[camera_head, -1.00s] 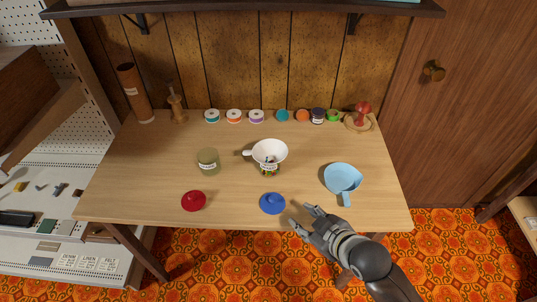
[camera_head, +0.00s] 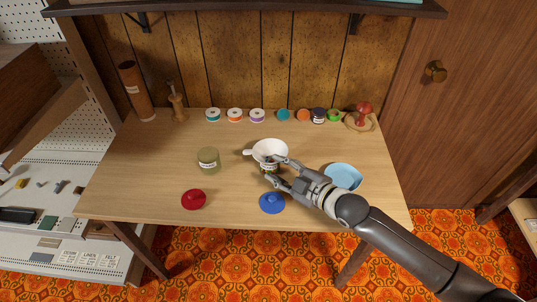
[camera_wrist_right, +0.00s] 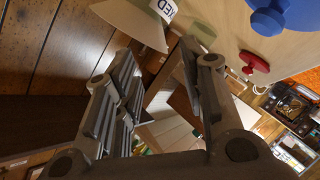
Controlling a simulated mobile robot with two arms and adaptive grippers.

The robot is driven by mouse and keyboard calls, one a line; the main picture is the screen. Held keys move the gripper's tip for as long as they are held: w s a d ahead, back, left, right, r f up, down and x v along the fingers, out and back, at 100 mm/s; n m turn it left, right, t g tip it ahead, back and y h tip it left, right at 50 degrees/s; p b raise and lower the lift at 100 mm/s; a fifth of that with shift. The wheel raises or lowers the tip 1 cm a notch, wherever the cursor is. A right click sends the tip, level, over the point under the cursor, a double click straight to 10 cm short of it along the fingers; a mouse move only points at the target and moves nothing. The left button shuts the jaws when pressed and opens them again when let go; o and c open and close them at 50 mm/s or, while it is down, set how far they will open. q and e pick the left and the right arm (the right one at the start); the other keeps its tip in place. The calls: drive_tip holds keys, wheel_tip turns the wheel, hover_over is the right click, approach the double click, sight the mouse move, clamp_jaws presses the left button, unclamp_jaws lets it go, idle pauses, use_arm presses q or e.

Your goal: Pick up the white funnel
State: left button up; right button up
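The white funnel (camera_head: 268,149) sits in the mouth of a small labelled jar (camera_head: 269,168) in the middle of the table, with its handle pointing left. My right gripper (camera_head: 270,169) reaches in from the lower right, with its fingers apart at the jar, just below the funnel's rim. In the right wrist view the funnel (camera_wrist_right: 128,18) shows at the top, beyond the open fingers (camera_wrist_right: 160,75), and nothing is between them. Whether a finger touches the jar or funnel I cannot tell. My left gripper is not in view.
A blue lid (camera_head: 272,203) and a red lid (camera_head: 194,199) lie near the front edge. An olive jar (camera_head: 208,160) stands left of the funnel. A light-blue scoop (camera_head: 344,175) is partly behind my arm. Spools (camera_head: 235,115) line the back.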

sight(256, 156)
drive_tip(key=shift+p+x, duration=0.45)
drive_tip(key=shift+x, duration=2.25)
drive_tip(key=shift+s+a+r, duration=0.1)
drive_tip(key=shift+r, duration=0.05)
drive_tip(key=shift+c, duration=0.3)
clamp_jaws()
